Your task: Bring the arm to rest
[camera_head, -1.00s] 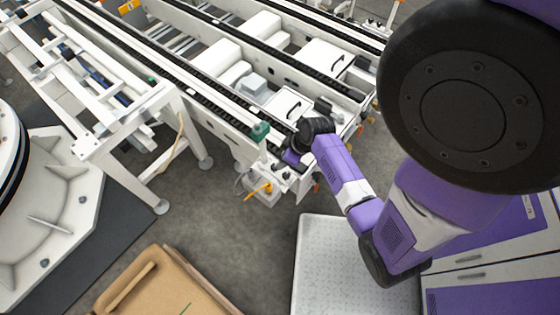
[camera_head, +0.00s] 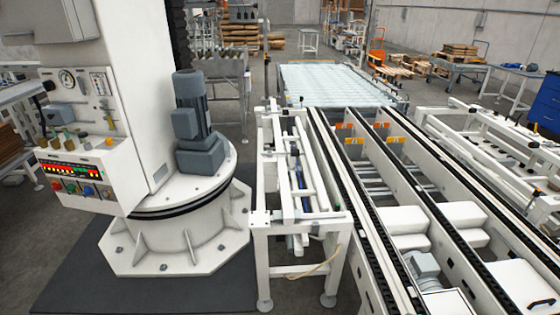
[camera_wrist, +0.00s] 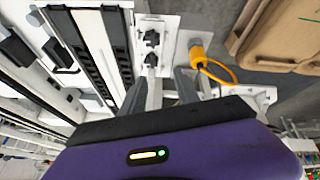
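My gripper (camera_wrist: 165,78) shows in the wrist view, beyond my purple wrist housing. Its two grey fingers stand apart with nothing visible between them. Past the fingers is a white machine plate with dark knobs (camera_wrist: 151,39). A yellow cable with its connector (camera_wrist: 200,55) is to the right of the fingers. Whether the fingers touch anything is hard to tell. My arm and gripper are out of the head view.
In the head view, the conveyor (camera_head: 384,225) runs away at the right, beside a white frame (camera_head: 295,215). A palletizer column base (camera_head: 180,240) and control panel (camera_head: 78,173) stand left. In the wrist view, a cardboard box (camera_wrist: 285,35) is at the upper right.

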